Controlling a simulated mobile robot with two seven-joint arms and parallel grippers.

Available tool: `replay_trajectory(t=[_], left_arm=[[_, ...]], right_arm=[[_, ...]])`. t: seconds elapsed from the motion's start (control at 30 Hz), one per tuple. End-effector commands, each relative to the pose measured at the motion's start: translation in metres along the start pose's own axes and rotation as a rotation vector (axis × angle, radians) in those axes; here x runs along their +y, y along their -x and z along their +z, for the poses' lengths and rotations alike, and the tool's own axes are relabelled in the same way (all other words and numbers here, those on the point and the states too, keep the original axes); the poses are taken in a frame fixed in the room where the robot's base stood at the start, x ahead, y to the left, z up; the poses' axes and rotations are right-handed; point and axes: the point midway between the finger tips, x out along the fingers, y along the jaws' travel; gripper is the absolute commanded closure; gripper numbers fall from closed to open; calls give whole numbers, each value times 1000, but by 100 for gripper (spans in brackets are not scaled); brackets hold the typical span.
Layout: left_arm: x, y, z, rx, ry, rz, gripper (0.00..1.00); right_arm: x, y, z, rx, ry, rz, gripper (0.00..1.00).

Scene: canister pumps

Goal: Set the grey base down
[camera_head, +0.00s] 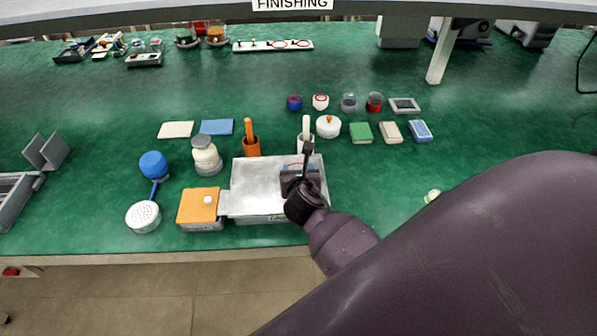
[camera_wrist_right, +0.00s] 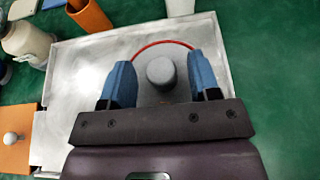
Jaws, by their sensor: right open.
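The grey base shows in the right wrist view as a grey round post (camera_wrist_right: 161,70) with a thin red ring (camera_wrist_right: 150,45) curving behind it. It stands on the silver tray (camera_wrist_right: 75,75), between the blue fingers of my right gripper (camera_wrist_right: 162,82). The fingers are spread, with a gap on each side of the post. In the head view my right gripper (camera_head: 299,183) is over the right part of the tray (camera_head: 258,180) and hides most of the base. My left gripper is not in view.
An orange-topped box (camera_head: 194,209) adjoins the tray's left side. An orange cup (camera_head: 251,147) and a white cup stand behind it. Green table to the right is mostly clear.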

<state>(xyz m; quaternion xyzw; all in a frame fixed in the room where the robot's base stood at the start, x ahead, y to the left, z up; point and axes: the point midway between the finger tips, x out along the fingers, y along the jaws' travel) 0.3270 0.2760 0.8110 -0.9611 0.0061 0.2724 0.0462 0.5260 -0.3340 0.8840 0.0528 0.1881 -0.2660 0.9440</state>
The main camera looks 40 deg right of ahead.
Motion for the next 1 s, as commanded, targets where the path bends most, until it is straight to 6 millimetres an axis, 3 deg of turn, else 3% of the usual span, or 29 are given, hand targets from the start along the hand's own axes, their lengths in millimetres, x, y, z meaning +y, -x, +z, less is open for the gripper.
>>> replay_trajectory(t=[0.6, 0.83, 1.0], left_arm=[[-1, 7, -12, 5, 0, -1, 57], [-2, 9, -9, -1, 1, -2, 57], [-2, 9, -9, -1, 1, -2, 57]], right_arm=[[0, 104, -1, 2, 0, 0, 44], [-1, 117, -2, 7, -22, 5, 44], [-4, 118, -20, 58, -237, 46, 44]])
